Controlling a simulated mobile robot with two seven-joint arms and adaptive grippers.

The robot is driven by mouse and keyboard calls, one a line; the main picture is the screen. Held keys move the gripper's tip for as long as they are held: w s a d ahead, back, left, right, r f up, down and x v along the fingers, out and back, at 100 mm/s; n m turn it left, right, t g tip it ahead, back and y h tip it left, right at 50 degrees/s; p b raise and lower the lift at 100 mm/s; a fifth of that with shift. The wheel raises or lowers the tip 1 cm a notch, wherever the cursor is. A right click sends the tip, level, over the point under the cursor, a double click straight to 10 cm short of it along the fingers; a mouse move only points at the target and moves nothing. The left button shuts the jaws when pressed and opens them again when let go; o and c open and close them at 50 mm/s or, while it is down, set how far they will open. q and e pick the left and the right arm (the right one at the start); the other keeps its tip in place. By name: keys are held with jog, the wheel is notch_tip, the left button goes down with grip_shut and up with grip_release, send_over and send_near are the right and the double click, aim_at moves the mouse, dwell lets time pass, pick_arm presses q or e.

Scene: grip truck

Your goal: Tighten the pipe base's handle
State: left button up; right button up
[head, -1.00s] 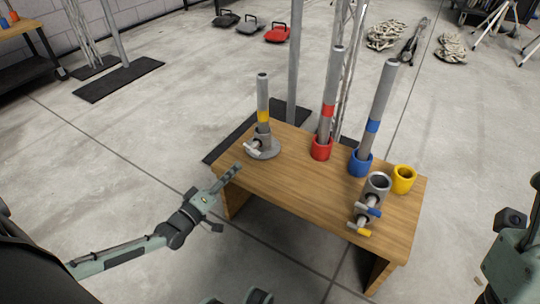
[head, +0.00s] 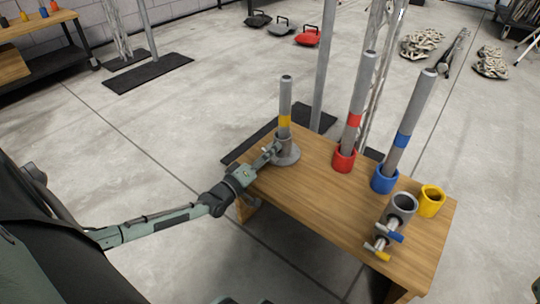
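A round grey pipe base (head: 286,155) stands on the left end of the wooden table (head: 330,205). A grey pipe with a yellow band (head: 285,100) stands upright in it. My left gripper (head: 268,155) is at the left side of the base, where the base's handle was seen before. The fingers cover the handle, so I cannot tell whether they are closed on it. My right gripper is not in view.
Red (head: 344,160) and blue (head: 384,179) cups hold leaning pipes. A yellow cup (head: 431,201) and a grey clamp piece (head: 402,207) with blue and yellow handles stand at the right end. The table's middle front is clear.

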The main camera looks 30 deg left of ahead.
pick_arm(q)
grip_shut()
dwell(0.3)
